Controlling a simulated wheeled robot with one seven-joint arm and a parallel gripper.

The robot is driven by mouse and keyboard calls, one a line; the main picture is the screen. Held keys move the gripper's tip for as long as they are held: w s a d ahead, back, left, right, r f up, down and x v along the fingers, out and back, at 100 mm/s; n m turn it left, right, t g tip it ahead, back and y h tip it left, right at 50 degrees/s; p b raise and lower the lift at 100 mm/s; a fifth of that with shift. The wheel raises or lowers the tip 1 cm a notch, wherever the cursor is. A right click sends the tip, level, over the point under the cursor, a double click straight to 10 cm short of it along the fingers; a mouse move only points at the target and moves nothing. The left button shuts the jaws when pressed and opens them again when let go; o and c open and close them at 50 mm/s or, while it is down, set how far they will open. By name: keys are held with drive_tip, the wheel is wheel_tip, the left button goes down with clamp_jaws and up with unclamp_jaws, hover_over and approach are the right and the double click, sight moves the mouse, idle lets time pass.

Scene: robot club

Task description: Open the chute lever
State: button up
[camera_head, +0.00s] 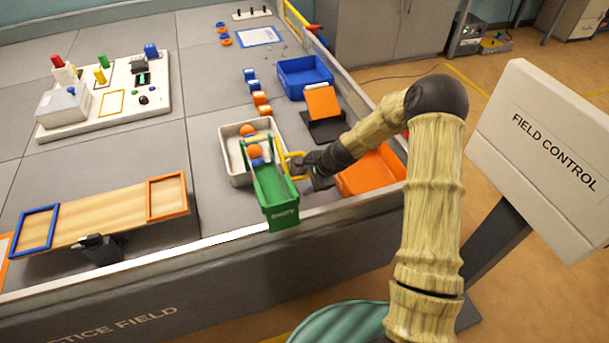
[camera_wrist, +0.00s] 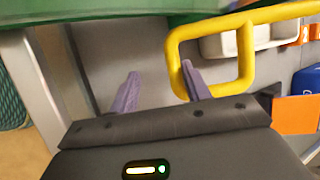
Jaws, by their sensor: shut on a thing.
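The green chute (camera_head: 278,195) stands at the front edge of the field, its labelled end toward the rim. Its chute lever (camera_head: 291,158), a yellow loop, is on the right side of the chute. In the wrist view the lever (camera_wrist: 243,68) is a large yellow frame just ahead of the fingers, with the green chute (camera_wrist: 110,17) across the top. My gripper (camera_head: 301,165) reaches in from the right and is shut on the lever. In the wrist view my gripper (camera_wrist: 160,82) has its right finger overlapping the loop's lower left corner. The exact contact is hard to see.
An orange bin (camera_head: 362,182) lies right, beneath my arm. A blue bin (camera_head: 292,84) stands farther back. A tilting plank (camera_head: 115,212) is at the left. A raised rim (camera_head: 165,255) borders the field.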

drive_tip(key=shift+s+f, duration=0.2)
drive_tip(key=shift+s, duration=0.15)
drive_tip(key=p+v, duration=0.1)
drive_tip(key=v, duration=1.6)
drive_tip(key=shift+w+d+r, duration=0.15)
drive_tip(key=shift+w+r, duration=0.05)
drive_tip(key=shift+r, duration=0.05)
drive_tip(key=shift+s, duration=0.15)
drive_tip(key=c, duration=0.6)
drive_tip(key=s+n+h, duration=0.1)
drive_tip(key=s+n, duration=0.1)
drive_tip(key=s+r+n+h, duration=0.1)
drive_tip(key=s, duration=0.2)
drive_tip(key=s+r+n, duration=0.1)
drive_tip(key=s+n, duration=0.1)
drive_tip(key=s, duration=0.1)
drive_tip(key=shift+d+n+g+h, duration=0.1)
drive_tip(key=shift+n+g+h, duration=0.2)
drive_tip(key=shift+g+h, duration=0.1)
clamp_jaws()
drive_tip(key=s+d+r+n+h, duration=0.2)
drive_tip(key=s+n, duration=0.6)
drive_tip(key=s, duration=0.4)
drive_tip(key=shift+s+d+r+h, duration=0.2)
drive_tip(key=shift+s+r+h, duration=0.2)
drive_tip(key=shift+r, duration=0.1)
